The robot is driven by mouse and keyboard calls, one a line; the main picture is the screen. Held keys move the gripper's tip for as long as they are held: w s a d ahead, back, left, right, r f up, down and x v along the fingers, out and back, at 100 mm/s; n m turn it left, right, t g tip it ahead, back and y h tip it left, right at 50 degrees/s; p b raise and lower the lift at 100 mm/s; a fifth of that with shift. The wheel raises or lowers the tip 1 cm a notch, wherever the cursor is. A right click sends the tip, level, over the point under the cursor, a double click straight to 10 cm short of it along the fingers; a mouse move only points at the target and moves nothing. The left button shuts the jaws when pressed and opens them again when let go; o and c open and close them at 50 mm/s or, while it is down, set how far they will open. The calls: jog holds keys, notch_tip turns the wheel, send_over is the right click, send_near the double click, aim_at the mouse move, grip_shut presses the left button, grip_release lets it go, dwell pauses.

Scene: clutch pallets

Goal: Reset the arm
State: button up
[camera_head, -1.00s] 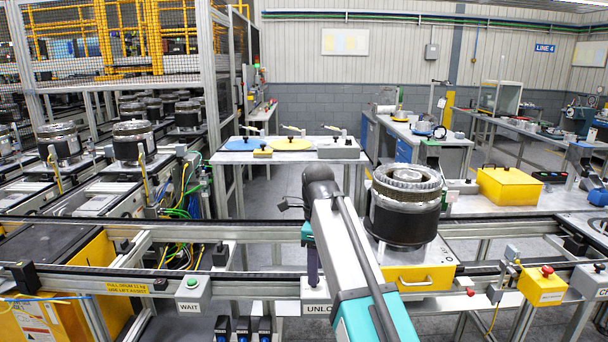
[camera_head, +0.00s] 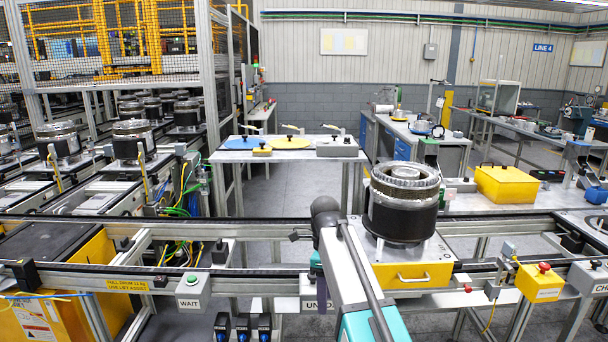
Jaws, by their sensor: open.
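My arm (camera_head: 352,268) rises from the bottom edge right of centre, with a teal and grey link and a dark rounded joint at its top. A small dark part sticks out to the left of that joint, and I cannot tell what it is. I cannot make out my gripper; the arm's own links hide what lies behind them. A black and silver drum (camera_head: 403,203) stands upright on a yellow-fronted pallet (camera_head: 412,275) just right of my arm. The arm overlaps the pallet's left side in the picture; I cannot tell the gap between them.
A conveyor rail runs across the front, with a WAIT button box (camera_head: 193,284) and a yellow box with a red button (camera_head: 540,281). More drums (camera_head: 133,139) stand on the left lines. A table (camera_head: 290,155) stands behind. A yellow lidded box (camera_head: 506,184) is at right.

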jog(key=s+d+f+n+g, duration=0.1)
jog(key=s+d+f+g, duration=0.3)
jog(key=f, duration=0.6)
jog(key=s+d+f+t+b, duration=0.1)
jog(key=s+f, duration=0.5)
jog(key=f, duration=0.5)
jog(key=s+d+f+n+g, duration=0.1)
jog(key=s+d+f+g, duration=0.15)
jog(key=s+f, duration=0.55)
jog(key=s+d+f+n, duration=0.2)
jog(key=s+f+n, duration=0.8)
jog(key=f, duration=0.1)
jog(key=s+d+f+n+t, duration=0.1)
jog(key=s+f+n, duration=0.8)
jog(key=s+f, duration=0.1)
jog(key=shift+s+d+f+n+b, duration=0.3)
jog(key=shift+d+f+n+b, duration=0.1)
jog(key=shift+f, duration=0.3)
